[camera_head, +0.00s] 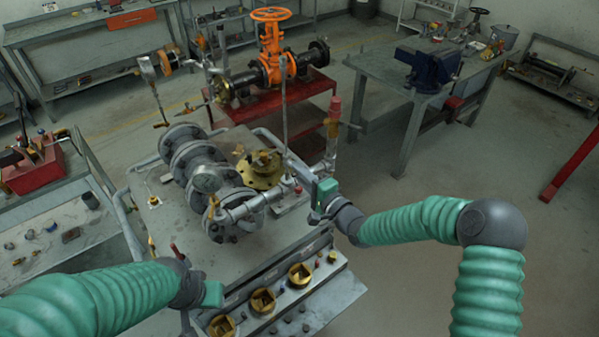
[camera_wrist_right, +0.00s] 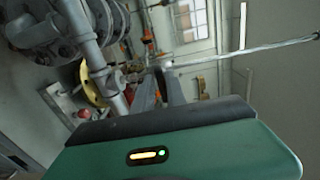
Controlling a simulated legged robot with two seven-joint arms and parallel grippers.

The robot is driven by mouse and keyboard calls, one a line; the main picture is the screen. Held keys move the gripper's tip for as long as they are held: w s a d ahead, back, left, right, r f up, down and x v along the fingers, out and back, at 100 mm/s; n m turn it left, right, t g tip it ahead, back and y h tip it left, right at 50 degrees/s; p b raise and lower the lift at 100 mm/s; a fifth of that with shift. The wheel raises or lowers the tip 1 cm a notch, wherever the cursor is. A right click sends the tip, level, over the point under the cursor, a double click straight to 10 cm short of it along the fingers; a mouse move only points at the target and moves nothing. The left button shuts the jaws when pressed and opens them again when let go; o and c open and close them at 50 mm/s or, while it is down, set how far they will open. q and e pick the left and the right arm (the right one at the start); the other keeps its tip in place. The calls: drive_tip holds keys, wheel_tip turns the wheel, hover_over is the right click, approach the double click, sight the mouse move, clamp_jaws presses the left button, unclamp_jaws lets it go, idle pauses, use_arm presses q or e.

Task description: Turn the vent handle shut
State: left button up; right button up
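I cannot tell for certain which part is the vent handle. My right gripper (camera_head: 302,170) is beside the rod's lower end; its fingers (camera_wrist_right: 160,72) are close together, and whether they grip anything is unclear. My left gripper (camera_head: 205,292) is at the bench's front left, fingers not clear.
An orange handwheel valve (camera_head: 272,50) stands on a red table behind. A red-topped post (camera_head: 333,118) rises just right of the assembly. A tray with brass square-holed parts (camera_head: 262,301) is at the front. A blue vise (camera_head: 430,68) sits on a right-hand bench.

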drive_tip(key=shift+o, duration=1.3)
drive_tip(key=shift+w, duration=0.15)
drive_tip(key=b+v, duration=0.2)
drive_tip(key=v, duration=1.5)
drive_tip(key=shift+b, duration=0.4)
drive_tip(key=shift+w, duration=0.1)
